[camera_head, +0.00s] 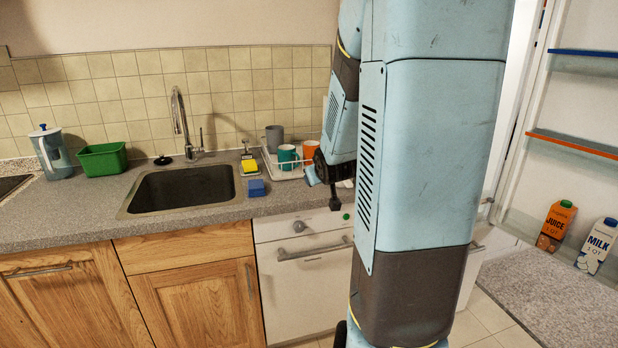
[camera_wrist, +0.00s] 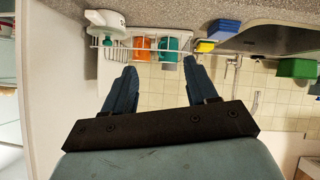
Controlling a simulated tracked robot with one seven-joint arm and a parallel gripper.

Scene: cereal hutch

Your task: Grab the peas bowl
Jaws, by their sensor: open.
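My gripper (camera_wrist: 160,65) is open and empty, its two dark blue fingers spread in the wrist view, where the room appears upside down. In the head view the dark gripper (camera_head: 335,190) hangs by the counter's front edge, right of the sink. I cannot identify a peas bowl for certain. A white rounded object (camera_wrist: 105,22) with a small green mark stands beside the dish rack in the wrist view, left of the fingers; I cannot tell if it is a bowl. My arm hides that part of the counter in the head view.
The dish rack (camera_wrist: 116,53) holds an orange cup (camera_head: 310,150) and a teal cup (camera_head: 287,157). A sponge (camera_head: 250,166), blue block (camera_head: 256,188), sink (camera_head: 185,188), green tub (camera_head: 102,159) and pitcher (camera_head: 52,153) line the counter. Juice (camera_head: 556,226) and milk (camera_head: 597,246) cartons stand at right.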

